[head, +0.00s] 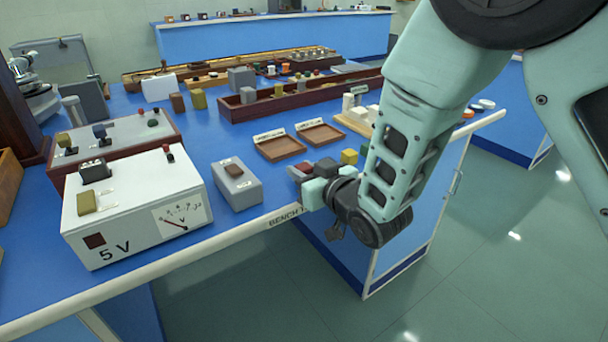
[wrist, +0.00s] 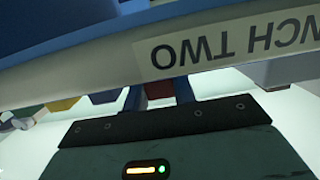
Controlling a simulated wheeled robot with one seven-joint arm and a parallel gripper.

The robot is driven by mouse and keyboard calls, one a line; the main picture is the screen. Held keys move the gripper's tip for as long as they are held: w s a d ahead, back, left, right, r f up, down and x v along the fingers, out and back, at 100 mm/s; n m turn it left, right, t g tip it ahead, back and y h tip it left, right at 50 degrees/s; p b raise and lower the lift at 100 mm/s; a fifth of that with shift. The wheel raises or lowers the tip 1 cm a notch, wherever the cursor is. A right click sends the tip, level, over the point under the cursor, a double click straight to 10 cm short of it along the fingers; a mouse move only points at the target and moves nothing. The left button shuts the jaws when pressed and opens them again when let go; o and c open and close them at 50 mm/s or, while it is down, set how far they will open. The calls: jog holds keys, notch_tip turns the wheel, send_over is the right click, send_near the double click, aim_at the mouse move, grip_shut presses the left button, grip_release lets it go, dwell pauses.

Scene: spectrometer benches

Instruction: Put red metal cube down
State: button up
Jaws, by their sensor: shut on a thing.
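The red metal cube (head: 306,168) shows as a small dark red face at the tip of my gripper (head: 309,178). My gripper is shut on it at the front edge of the blue bench (head: 262,196). In the wrist view the red cube (wrist: 159,90) sits between the two dark fingers of my gripper (wrist: 159,94). The bench edge with its upside-down label (wrist: 235,45) fills the upper part of that view. Much of the cube is hidden by the fingers. I cannot tell whether the cube touches the bench.
Two shallow wooden trays (head: 280,149) with labels lie just behind the gripper. A yellow cube (head: 349,156) stands to its right. A grey box (head: 237,190) and a white 5 V supply (head: 130,240) stand to the left. Some bare blue bench shows between box and trays.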

jog(key=shift+f, duration=0.25)
jog(key=shift+f, duration=0.15)
jog(key=o, duration=1)
jog(key=p+v, duration=0.4)
jog(key=v, duration=0.6)
jog(key=shift+s+p, duration=0.2)
jog(key=shift+p, duration=0.15)
jog(key=shift+p, duration=0.65)
